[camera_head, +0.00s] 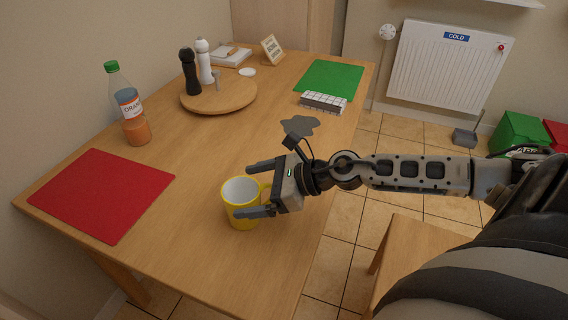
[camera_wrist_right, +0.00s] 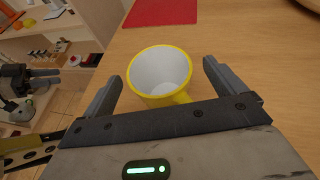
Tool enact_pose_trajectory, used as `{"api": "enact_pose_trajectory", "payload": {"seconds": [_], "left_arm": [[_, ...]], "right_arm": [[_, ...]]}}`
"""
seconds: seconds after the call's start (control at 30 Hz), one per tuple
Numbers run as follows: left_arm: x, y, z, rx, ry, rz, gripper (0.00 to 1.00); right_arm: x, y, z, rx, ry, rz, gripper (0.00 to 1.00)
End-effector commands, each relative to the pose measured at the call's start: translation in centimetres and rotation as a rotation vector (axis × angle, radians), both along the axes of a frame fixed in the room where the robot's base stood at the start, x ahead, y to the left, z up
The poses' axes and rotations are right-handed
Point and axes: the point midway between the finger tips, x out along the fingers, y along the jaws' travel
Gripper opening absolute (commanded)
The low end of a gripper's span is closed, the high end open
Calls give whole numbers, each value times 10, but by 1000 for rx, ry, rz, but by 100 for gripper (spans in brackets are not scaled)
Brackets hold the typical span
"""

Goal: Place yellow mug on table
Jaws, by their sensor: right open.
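The yellow mug (camera_head: 240,203) with a white inside stands upright on the wooden table (camera_head: 205,240), near its front edge. It also shows in the right wrist view (camera_wrist_right: 160,76), where its inside looks empty. My right gripper (camera_head: 256,190) is open, with one finger on either side of the mug's handle side. In the wrist view the fingers (camera_wrist_right: 160,88) are spread wide and the handle points into the gap between them. I cannot tell whether a finger touches the mug.
A red mat (camera_head: 103,192) lies left of the mug. An orange drink bottle (camera_head: 130,105) and a round wooden board (camera_head: 219,96) with two mills stand farther back.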

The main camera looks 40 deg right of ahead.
Motion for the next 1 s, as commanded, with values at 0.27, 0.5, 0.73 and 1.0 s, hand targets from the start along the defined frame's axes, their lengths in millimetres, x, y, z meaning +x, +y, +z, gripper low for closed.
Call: {"api": "enact_pose_trajectory", "payload": {"seconds": [0.27,0.5,0.73,1.0], "left_arm": [[4,-2,-1,-21,-21,3,36],[3,-1,6,-18,-20,3,36],[1,0,10,-3,-10,2,36],[-3,2,4,15,8,-2,36]], "right_arm": [[-25,-22,9,-2,5,1,95],[-40,-37,22,2,7,3,95],[-55,-51,34,3,2,4,95],[-65,-62,38,-1,0,4,95]]}}
